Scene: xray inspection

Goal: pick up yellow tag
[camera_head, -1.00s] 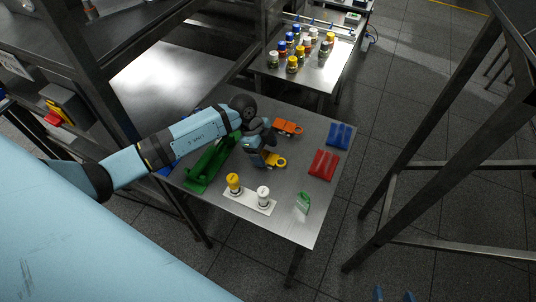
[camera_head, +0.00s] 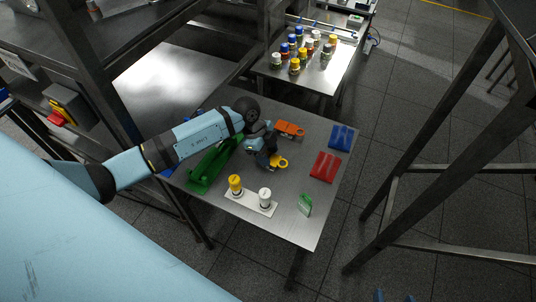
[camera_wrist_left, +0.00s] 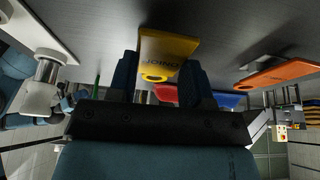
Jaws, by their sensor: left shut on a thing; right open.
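The yellow tag (camera_head: 279,163) is in my left gripper (camera_head: 268,161), over the metal table near its middle. In the left wrist view the yellow tag (camera_wrist_left: 165,52), with dark lettering and a hole, sits between the two blue fingers of the left gripper (camera_wrist_left: 158,78), which is shut on it. I cannot tell how far it is above the table. Two blue fingertips of my right gripper (camera_head: 394,296) show apart at the bottom edge of the head view, away from the table; it is open and empty.
On the table are an orange tag (camera_head: 290,129), a green tag (camera_head: 305,204), a blue holder (camera_head: 341,137), a red holder (camera_head: 325,165), a green holder (camera_head: 205,172) and a white stand (camera_head: 240,199) with yellow and white bottles. Several bottles stand on the rear table (camera_head: 333,75).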

